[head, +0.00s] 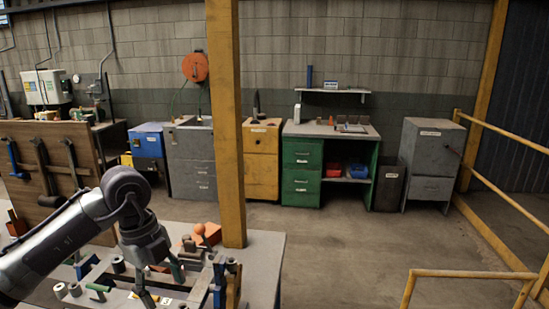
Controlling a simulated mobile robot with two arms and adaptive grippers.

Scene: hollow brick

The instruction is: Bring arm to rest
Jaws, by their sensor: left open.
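My left arm (70,235) comes in from the left, bends at a raised elbow and points down at the wrist. My left gripper (162,284) is open over the cluttered grey workbench (262,262). One finger shows dark against the bench items; the gripper is small and partly lost among them, and I see nothing held in it. An orange block (207,233) lies on the bench beyond the gripper, apart from it. My right arm and gripper are not in view.
A yellow post (228,130) rises at the bench's far side. Small cylinders, blocks and a blue clamp-like part (219,285) crowd the bench around the gripper. A wooden tool board (50,160) stands at left. Yellow railings (470,274) are at right. The middle floor (345,245) is clear.

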